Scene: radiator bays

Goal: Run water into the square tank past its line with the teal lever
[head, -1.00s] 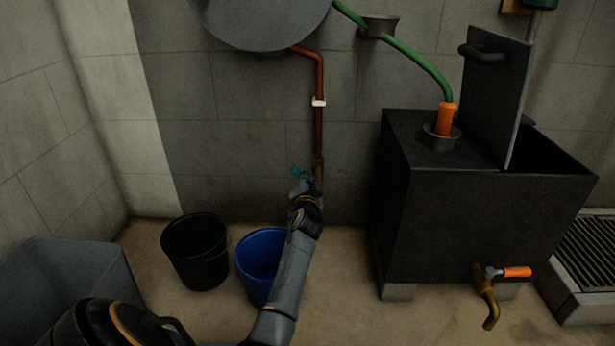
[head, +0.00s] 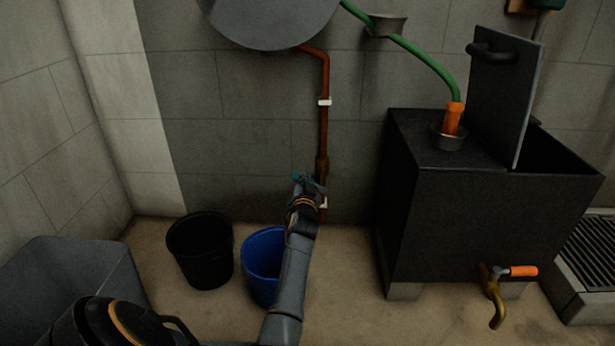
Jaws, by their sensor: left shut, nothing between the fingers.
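The teal lever (head: 297,176) sits low on the red pipe (head: 324,130), partly hidden by my gripper. My left gripper (head: 306,187) is shut and empty, right at the lever; I cannot tell whether it touches it. The square tank (head: 475,230) is the black box at right, with a raised lid panel (head: 503,100) and an open top at its right. A green hose (head: 425,58) ends in an orange nozzle (head: 453,118) at a small cup on its top. No water or fill line can be made out. My right gripper is not in view.
A black bucket (head: 200,262) and a blue bucket (head: 258,262) stand on the floor beside my left arm. A brass tap with an orange handle (head: 523,271) juts from the tank front. A round grey vessel (head: 270,20) hangs above. A grating (head: 590,250) lies at right.

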